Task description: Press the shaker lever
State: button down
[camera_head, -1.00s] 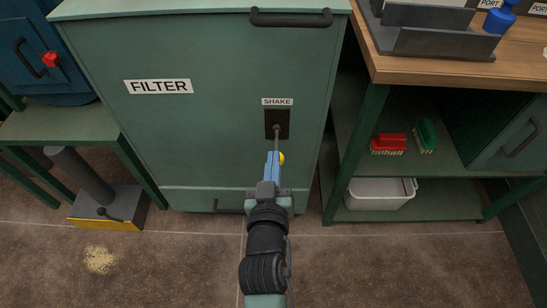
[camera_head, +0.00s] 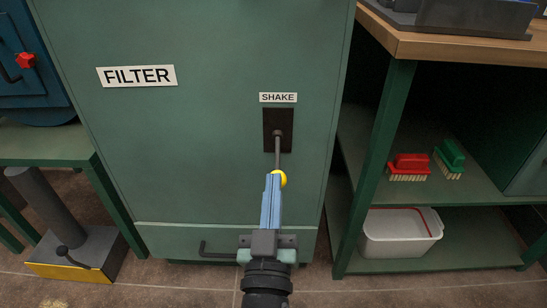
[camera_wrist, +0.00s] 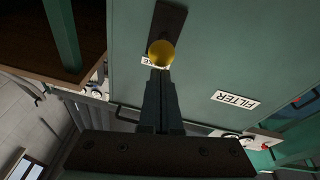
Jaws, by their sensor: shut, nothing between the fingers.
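The shaker lever (camera_head: 278,152) is a thin grey rod with a yellow ball knob (camera_head: 280,178). It comes out of a dark slot plate (camera_head: 278,130) under the SHAKE label (camera_head: 278,97) on the green filter cabinet (camera_head: 220,170). My gripper (camera_head: 273,176) is shut and empty, its blue fingers pointing at the cabinet. The fingertips are at the knob and partly cover it in the head view. In the wrist view the yellow knob (camera_wrist: 161,53) shows just beyond the fingertips (camera_wrist: 160,72). I cannot tell whether they touch.
A wooden-topped bench (camera_head: 440,44) stands at the right, with a red brush (camera_head: 409,166), a green brush (camera_head: 449,158) and a white bin (camera_head: 400,235) on its shelves. A grey post on a yellow-edged base (camera_head: 70,258) stands at the lower left. A dark handle (camera_head: 218,250) is low on the cabinet.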

notch_tip(320, 180, down, 2)
jog(key=b, duration=0.2)
jog(key=shift+w+b, duration=0.1)
jog(key=shift+b, duration=0.3)
jog(key=shift+f, duration=0.25)
